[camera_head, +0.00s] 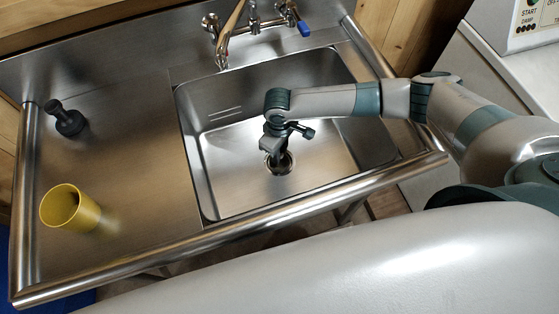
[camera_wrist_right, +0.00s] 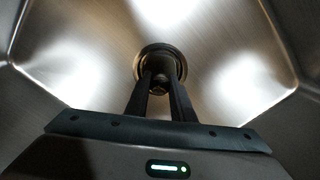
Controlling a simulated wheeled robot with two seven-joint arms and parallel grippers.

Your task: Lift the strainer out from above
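The strainer (camera_wrist_right: 160,84) shows as a small round piece in the drain at the sink's bottom. In the head view the drain ring (camera_head: 286,168) is partly hidden by my gripper. My right gripper (camera_head: 277,158) points down into the sink, over the drain. In the right wrist view its two dark fingers (camera_wrist_right: 160,92) reach toward the drain with a narrow gap between them. The strainer's middle shows in that gap. I cannot tell whether the fingers touch it. My left gripper is not in view.
The steel sink basin (camera_head: 225,163) has raised walls around my right gripper. A tap (camera_head: 226,42) stands behind it. A yellow cup (camera_head: 70,208) and a dark plunger-like object (camera_head: 66,118) stand on the left drainboard (camera_head: 130,150), otherwise clear. A thick rail edges the front.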

